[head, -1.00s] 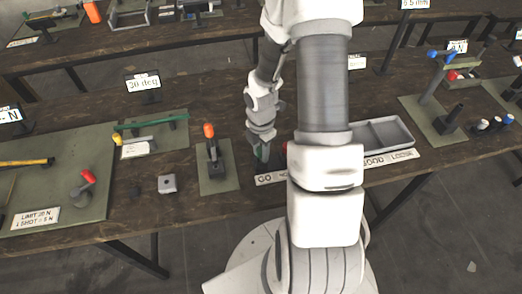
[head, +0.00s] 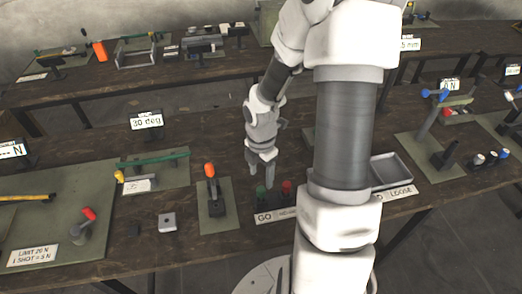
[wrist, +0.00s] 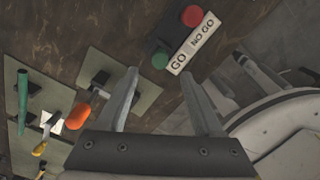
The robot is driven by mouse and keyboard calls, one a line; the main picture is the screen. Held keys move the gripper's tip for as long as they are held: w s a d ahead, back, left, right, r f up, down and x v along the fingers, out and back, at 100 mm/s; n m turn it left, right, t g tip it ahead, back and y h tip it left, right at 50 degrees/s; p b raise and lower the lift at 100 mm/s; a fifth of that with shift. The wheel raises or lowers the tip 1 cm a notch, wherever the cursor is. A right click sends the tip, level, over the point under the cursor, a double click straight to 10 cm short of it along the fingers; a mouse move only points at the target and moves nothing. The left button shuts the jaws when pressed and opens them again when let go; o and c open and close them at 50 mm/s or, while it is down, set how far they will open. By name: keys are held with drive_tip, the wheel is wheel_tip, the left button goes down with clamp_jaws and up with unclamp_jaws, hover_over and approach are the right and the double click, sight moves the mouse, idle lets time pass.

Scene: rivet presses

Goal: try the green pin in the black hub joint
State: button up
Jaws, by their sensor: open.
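The green pin (head: 261,194) stands upright beside a red pin (head: 286,187), behind the GO / NO GO label. My gripper (head: 261,177) is open and empty, pointing down just above and behind the green pin. In the wrist view the green pin (wrist: 160,59) shows just beyond my open fingertips (wrist: 160,78), roughly between them in the picture; I see no contact. I cannot tell surely whether the black block is the hub joint.
An orange-handled tool with a black base (head: 211,180) stands on a green mat left of the pins. A grey tray (head: 391,171) is to the right, partly behind my arm. A green bar stand (head: 150,160) and signs stand farther left.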

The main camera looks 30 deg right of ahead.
wheel_tip(320, 180, up, 9)
drive_tip(key=p, duration=0.1)
drive_tip(key=shift+w+r, duration=0.1)
idle(0.6)
drive_tip(key=s+a+r+m+t+h, duration=0.1)
drive_tip(key=a+r+m+t, duration=0.15)
drive_tip(key=r+m, duration=0.45)
drive_tip(key=a+r+m+t, duration=0.2)
drive_tip(key=a+r+m, duration=0.25)
drive_tip(key=r, duration=0.35)
drive_tip(key=s+a+r+m, duration=0.1)
drive_tip(key=s+r+m, duration=0.1)
drive_tip(key=s+m, duration=0.2)
drive_tip(key=s+a+r+m+t+y, duration=0.1)
drive_tip(key=s+a+r+m, duration=0.1)
drive_tip(key=s+m, duration=0.3)
drive_tip(key=s, duration=0.2)
drive_tip(key=shift+s+a+r, duration=0.25)
drive_tip(key=shift+s+a, duration=0.05)
drive_tip(key=shift+d, duration=0.1)
